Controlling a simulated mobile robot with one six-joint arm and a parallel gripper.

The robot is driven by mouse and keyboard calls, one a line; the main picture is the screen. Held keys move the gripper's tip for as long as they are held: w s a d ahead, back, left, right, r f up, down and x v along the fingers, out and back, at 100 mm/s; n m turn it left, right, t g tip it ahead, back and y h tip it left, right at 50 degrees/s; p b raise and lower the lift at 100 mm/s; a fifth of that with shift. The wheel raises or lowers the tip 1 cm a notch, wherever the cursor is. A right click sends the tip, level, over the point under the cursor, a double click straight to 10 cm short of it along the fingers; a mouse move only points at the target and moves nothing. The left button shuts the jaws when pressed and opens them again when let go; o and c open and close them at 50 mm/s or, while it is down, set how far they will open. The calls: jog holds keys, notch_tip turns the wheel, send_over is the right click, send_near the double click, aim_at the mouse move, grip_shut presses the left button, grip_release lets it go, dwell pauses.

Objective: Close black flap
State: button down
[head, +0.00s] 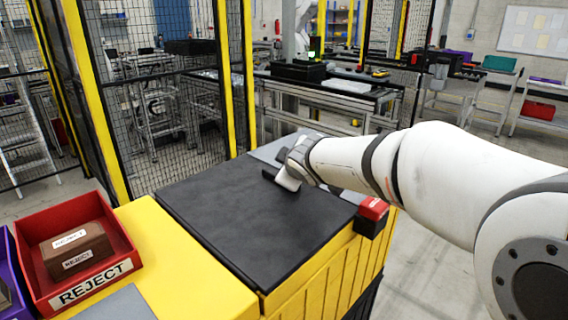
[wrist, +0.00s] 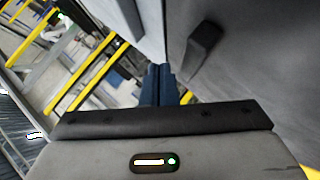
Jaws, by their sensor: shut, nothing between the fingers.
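The black flap (head: 240,220) is a wide dark panel lying flat, or nearly flat, over the top of a yellow slatted box. In the wrist view its dark surface (wrist: 265,75) fills the right side, with a raised black handle (wrist: 205,42) on it. My gripper (wrist: 160,82) is shut and empty, its blue-grey fingers together, to the lower left of the handle in that view. In the head view my wrist is over the flap's far right part and hides the fingers. I cannot tell whether they touch the flap.
A red-topped black block (head: 373,209) sits at the box's right edge. A mesh fence with yellow posts (head: 96,100) stands behind. Open floor (head: 425,270) lies right.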

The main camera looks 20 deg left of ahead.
jog(key=shift+f, duration=0.55)
jog(key=shift+r, duration=0.15)
jog(key=s+d+r+p, duration=0.3)
jog(key=d+r+p, duration=0.4)
jog(key=r+p, duration=0.5)
jog(key=s+d+f+m+g+h, duration=0.15)
jog(key=s+d+m, duration=0.25)
jog(key=d, duration=0.5)
jog(key=s+d+f+m+g+h, duration=0.1)
jog(key=s+d+f+m+h, duration=0.2)
jog(key=d, duration=0.6)
jog(key=s+d+f+m+g, duration=0.2)
jog(key=s+d+m, duration=0.3)
jog(key=s, duration=0.3)
jog(key=s+d+f+m+g+h, duration=0.1)
jog(key=s+d+f+m+g, duration=0.1)
jog(key=s+d+m, duration=0.3)
jog(key=s+d+f, duration=0.1)
jog(key=s, duration=0.3)
jog(key=shift+s+p, duration=0.2)
jog(key=shift+p, duration=0.1)
